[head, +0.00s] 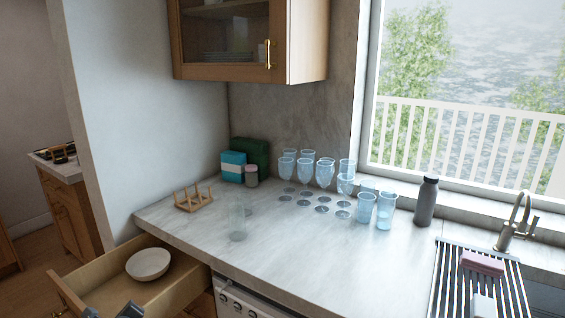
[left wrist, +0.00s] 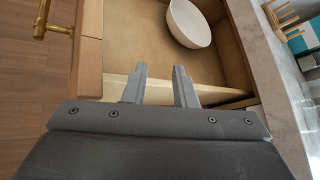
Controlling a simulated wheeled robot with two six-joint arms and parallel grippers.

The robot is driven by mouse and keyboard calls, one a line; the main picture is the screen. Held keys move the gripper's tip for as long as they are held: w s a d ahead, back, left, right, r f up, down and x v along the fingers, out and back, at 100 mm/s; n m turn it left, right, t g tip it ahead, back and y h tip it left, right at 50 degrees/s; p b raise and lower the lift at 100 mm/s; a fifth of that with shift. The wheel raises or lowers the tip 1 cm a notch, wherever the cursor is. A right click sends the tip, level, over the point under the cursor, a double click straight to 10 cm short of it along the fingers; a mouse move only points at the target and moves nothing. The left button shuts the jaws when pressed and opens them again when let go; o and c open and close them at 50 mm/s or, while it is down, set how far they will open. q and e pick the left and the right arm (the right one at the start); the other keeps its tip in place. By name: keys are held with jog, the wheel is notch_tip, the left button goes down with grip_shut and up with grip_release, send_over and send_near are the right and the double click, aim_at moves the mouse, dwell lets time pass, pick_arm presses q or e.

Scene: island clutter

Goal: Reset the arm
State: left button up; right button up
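My left gripper (left wrist: 160,86) is in the left wrist view, with its two grey fingers apart and nothing between them. It is over the front part of an open wooden drawer (left wrist: 125,50). A white bowl (left wrist: 189,24) lies in the drawer beyond the fingertips, apart from them. In the head view only the tips of the left gripper (head: 112,312) show at the bottom edge, in front of the drawer (head: 99,297) and the bowl (head: 148,264). My right gripper is not in view.
The marble counter (head: 310,262) beside the drawer holds several glasses (head: 307,170), a clear tumbler (head: 237,218), a wooden rack (head: 193,197) and a dark bottle (head: 426,202). A drying rack (head: 450,285) lies by the faucet (head: 511,225). The counter's front middle is clear.

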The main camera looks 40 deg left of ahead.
pick_arm(q)
jog(key=w+d+f+n+g+h, duration=0.1)
jog(key=d+f+n+h, duration=0.2)
jog(key=d, duration=0.9)
jog(key=w+d+f+n+h, duration=0.15)
jog(key=d+f+n, duration=0.3)
jog(key=d, duration=0.75)
jog(key=w+d+r+n+t+h, duration=0.1)
jog(key=w+d+r+n+h, duration=0.2)
jog(key=d, duration=0.8)
jog(key=w+d+r+n+h, duration=0.1)
jog(key=d+r+n+h, duration=0.3)
jog(key=d, duration=0.6)
notch_tip(320, 180, down, 27)
jog(key=a+g+b, duration=0.1)
jog(key=a+b, duration=0.1)
jog(key=b, duration=0.3)
jog(key=s+d+f+b, duration=0.1)
jog(key=s+f+b, duration=0.1)
jog(key=s+f, duration=0.6)
jog(key=s+f+g+b, duration=0.1)
jog(key=s+f, duration=0.6)
jog(key=f, duration=0.7)
jog(key=shift+s+d+f+b, duration=0.25)
jog(key=shift+s+d+b, duration=0.15)
jog(key=shift+b, duration=0.45)
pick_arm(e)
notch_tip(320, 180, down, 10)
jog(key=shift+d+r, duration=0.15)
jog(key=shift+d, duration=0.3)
